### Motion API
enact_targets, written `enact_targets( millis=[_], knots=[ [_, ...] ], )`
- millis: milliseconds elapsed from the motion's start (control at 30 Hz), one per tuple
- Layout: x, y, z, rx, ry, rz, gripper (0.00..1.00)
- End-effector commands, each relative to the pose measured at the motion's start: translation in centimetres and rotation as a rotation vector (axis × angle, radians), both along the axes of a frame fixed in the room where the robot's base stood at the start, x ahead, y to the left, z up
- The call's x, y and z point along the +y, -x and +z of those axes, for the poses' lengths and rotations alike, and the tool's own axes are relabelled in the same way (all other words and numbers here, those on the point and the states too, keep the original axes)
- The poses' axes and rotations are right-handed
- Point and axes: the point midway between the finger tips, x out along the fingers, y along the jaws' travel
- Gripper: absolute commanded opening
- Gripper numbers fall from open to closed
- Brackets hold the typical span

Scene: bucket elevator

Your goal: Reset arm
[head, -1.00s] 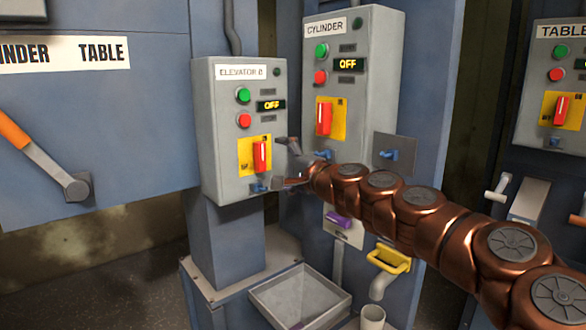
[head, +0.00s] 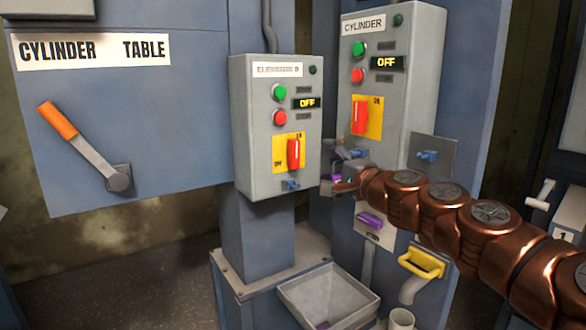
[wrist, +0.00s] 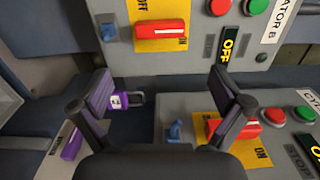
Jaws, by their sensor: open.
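My gripper (head: 332,167) is open beside the right edge of the grey ELEVATOR B control box (head: 240,130). In the wrist view, its two dark fingers (wrist: 163,92) are spread wide. A small purple padlock (wrist: 118,99) with a white label shows next to the inner side of the left finger; I cannot tell whether it touches. The fingers do not close on it. My copper-coloured arm (head: 445,200) reaches in from the lower right in the head view.
The CYLINDER box (head: 412,100) stands behind my gripper, its display reading OFF, as does ELEVATOR B's. A purple handle (head: 370,220) and yellow handle (head: 422,262) are below my arm. An orange-gripped lever (head: 85,148) is at left. A grey hopper (head: 325,295) is below.

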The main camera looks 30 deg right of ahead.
Motion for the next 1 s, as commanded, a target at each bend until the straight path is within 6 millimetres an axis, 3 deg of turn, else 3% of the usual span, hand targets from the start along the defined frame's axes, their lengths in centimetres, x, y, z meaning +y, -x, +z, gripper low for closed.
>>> enact_targets(
  millis=[233,333,467,667,800,900,1000],
  knots=[
    [0.4,-0.1,0.0,0.004,0.006,0.008,1.0],
    [2.4,-0.7,-0.4,0.028,0.04,0.051,1.0],
    [8.3,-1.7,-2.1,0.105,0.147,0.184,1.0],
    [19.4,-1.1,-7.6,0.284,0.363,0.458,1.0],
    [25.8,1.5,-12.7,0.43,0.52,0.658,1.0],
    [29.4,4.5,-16.9,0.552,0.633,0.803,1.0],
    [31.7,8.4,-20.9,0.683,0.748,0.941,1.0]
  ],
)
